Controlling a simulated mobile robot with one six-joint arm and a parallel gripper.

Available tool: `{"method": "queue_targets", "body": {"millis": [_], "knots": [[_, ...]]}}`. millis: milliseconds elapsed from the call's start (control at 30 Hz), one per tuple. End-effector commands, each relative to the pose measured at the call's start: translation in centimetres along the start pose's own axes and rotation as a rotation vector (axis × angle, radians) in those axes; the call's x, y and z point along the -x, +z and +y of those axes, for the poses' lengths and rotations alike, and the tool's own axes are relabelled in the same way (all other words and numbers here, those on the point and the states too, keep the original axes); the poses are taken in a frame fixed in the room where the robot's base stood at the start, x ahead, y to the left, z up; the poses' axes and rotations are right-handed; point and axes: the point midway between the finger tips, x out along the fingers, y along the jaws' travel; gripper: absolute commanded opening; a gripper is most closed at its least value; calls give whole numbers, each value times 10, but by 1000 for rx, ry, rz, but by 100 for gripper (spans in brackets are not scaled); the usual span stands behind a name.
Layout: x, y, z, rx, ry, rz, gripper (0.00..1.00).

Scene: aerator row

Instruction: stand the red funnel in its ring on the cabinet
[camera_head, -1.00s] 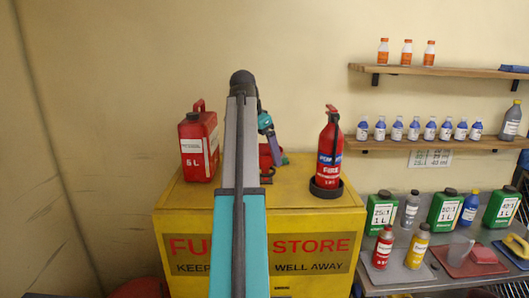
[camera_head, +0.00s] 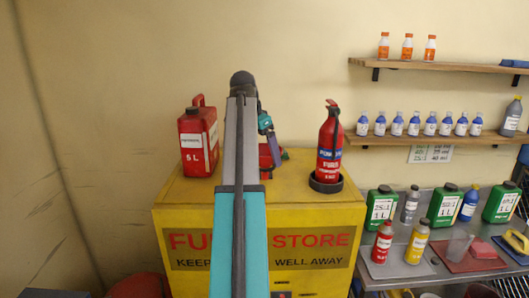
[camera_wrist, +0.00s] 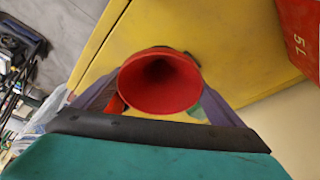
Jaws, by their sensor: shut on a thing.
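The red funnel (camera_wrist: 160,82) shows in the wrist view with its wide round mouth facing the camera. My gripper (camera_wrist: 160,98) is shut on it, with a grey-purple finger on either side. A dark rim, perhaps the ring, shows just behind the funnel's mouth over the yellow cabinet top (camera_wrist: 235,50). The funnel hides most of it, so I cannot tell whether the funnel sits inside it. In the head view my arm covers much of this spot, and only a bit of red (camera_head: 265,157) shows beside it above the cabinet (camera_head: 330,215).
A red fuel can (camera_head: 198,142) stands on the cabinet's left, close to my arm. A fire extinguisher (camera_head: 329,148) stands in a black round base (camera_head: 326,184) on the right. A bench with several bottles and wall shelves (camera_head: 440,68) lie further right.

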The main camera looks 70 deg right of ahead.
Motion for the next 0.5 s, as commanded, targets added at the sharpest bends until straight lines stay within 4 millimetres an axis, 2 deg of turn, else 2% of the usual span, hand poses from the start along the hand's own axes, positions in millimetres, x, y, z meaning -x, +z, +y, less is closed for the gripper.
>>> {"method": "queue_targets", "body": {"millis": [500], "knots": [[-4,2,0,0,-1,0,68]]}}
